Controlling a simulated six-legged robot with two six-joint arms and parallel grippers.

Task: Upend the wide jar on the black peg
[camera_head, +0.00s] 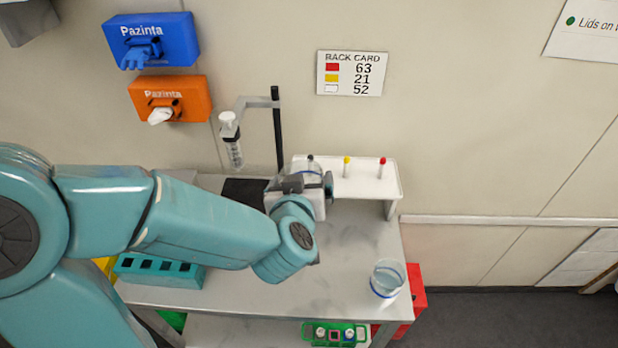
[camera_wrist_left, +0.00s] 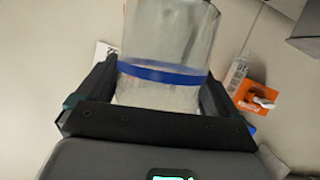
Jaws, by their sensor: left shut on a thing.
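My left gripper (camera_head: 306,184) is at the left end of the white rack shelf. In the left wrist view its fingers (camera_wrist_left: 158,92) are shut on a clear jar (camera_wrist_left: 165,35) with a blue band. In the head view the jar (camera_head: 312,171) is mostly hidden by my gripper, and it appears close to the black peg (camera_head: 310,158). I cannot tell whether the jar is around the peg or in front of it, nor which way its mouth faces. A yellow-topped peg (camera_head: 346,165) and a red-topped peg (camera_head: 382,166) stand bare to the right. My right gripper is not in view.
Another clear vessel with a blue band (camera_head: 387,279) stands at the bench's right front. A black stand (camera_head: 277,130) holding a syringe (camera_head: 232,145) rises left of the rack shelf (camera_head: 395,182). A teal block (camera_head: 158,271) is at left. The bench (camera_head: 345,270) is clear in the middle.

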